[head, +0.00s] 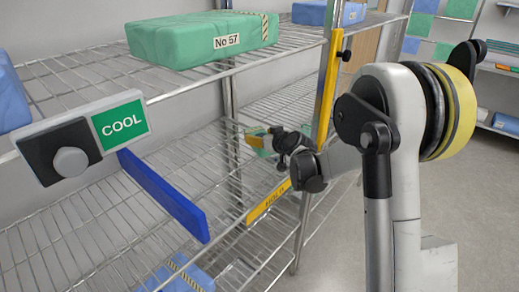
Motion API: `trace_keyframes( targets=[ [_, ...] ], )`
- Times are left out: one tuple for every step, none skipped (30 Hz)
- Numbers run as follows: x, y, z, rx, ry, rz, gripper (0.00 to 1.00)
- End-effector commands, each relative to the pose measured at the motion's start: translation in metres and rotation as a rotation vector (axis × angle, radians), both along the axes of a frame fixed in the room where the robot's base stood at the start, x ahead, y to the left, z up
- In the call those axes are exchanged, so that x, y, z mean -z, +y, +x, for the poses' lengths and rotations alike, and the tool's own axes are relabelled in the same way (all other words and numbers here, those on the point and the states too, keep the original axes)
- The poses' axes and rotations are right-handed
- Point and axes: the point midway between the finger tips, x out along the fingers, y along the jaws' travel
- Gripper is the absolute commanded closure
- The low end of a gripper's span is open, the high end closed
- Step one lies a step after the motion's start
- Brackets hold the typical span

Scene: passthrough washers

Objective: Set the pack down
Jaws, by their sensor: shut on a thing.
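The gripper and wrist hide part of this pack. It appears over the lower wire shelf (80,225), but I cannot tell whether it touches the wires. Another green pack (190,42), labelled "No 57" with a striped edge, lies on the upper wire shelf (100,75).
A "COOL" sign with a grey knob (72,161) hangs at the near left. A blue bar (163,195) crosses the lower shelf. A yellow upright (328,90) and a yellow "HOLD" strip (268,201) edge the rack. Blue packs (185,275) lie lower down. Floor at right is clear.

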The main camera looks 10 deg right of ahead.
Motion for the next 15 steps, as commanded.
trace_keyframes(
  targets=[
    [0.003, 0.000, 0.001, 0.000, 0.000, 0.000, 0.77],
    [0.006, 0.000, 0.001, 0.000, 0.000, 0.000, 0.77],
    [0.011, 0.000, 0.001, 0.001, 0.000, 0.001, 0.77],
    [0.015, 0.000, 0.001, 0.001, 0.000, 0.001, 0.77],
    [0.021, 0.000, 0.001, 0.001, 0.000, 0.001, 0.77],
    [0.028, 0.000, 0.001, 0.001, 0.000, 0.001, 0.77],
    [0.033, 0.000, 0.001, 0.001, 0.000, 0.001, 0.77],
    [0.037, 0.000, 0.001, 0.001, -0.001, 0.001, 0.77],
    [0.041, 0.000, 0.001, 0.001, -0.001, 0.001, 0.77],
    [0.042, 0.000, 0.001, 0.001, -0.001, 0.001, 0.77],
    [0.042, 0.000, 0.001, 0.001, -0.001, 0.001, 0.77],
    [0.041, 0.000, 0.001, 0.001, -0.001, 0.001, 0.77],
    [0.040, 0.000, 0.000, 0.001, -0.001, 0.001, 0.77],
    [0.040, 0.000, 0.000, 0.001, -0.001, 0.001, 0.77],
    [0.040, 0.000, 0.000, 0.001, -0.001, 0.001, 0.77]
  ],
)
